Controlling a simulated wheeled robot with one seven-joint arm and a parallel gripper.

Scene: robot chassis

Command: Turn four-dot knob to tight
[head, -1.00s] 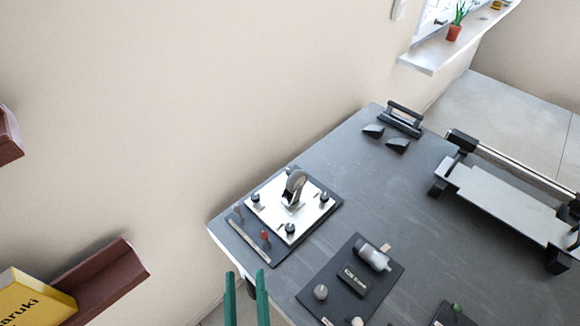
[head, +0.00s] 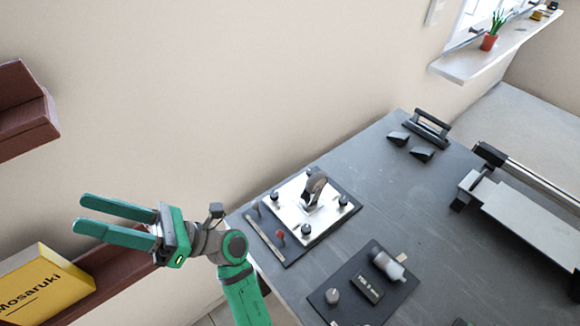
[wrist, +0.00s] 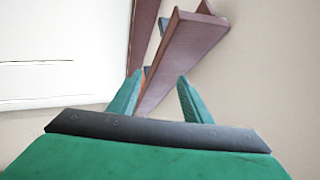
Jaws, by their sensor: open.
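The white square plate (head: 293,215) lies on a dark board on the grey table, with small black knobs at its corners, such as the near knob (head: 306,230) and the right knob (head: 343,200). A grey curved handle (head: 315,187) stands in its middle. The dots on the knobs are too small to make out, so I cannot tell which is the four-dot knob. My green gripper (head: 79,213) is open and empty, left of the table and pointing left, well away from the plate. It also shows in the wrist view (wrist: 159,78), facing a reddish-brown shelf.
A brown shelf (head: 112,262) with a yellow box (head: 42,288) is close to my gripper. Another brown shelf (head: 25,112) is above left. A second dark board (head: 375,303) with a grey knob (head: 331,296) and a metal bench (head: 525,218) are on the table (head: 385,203).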

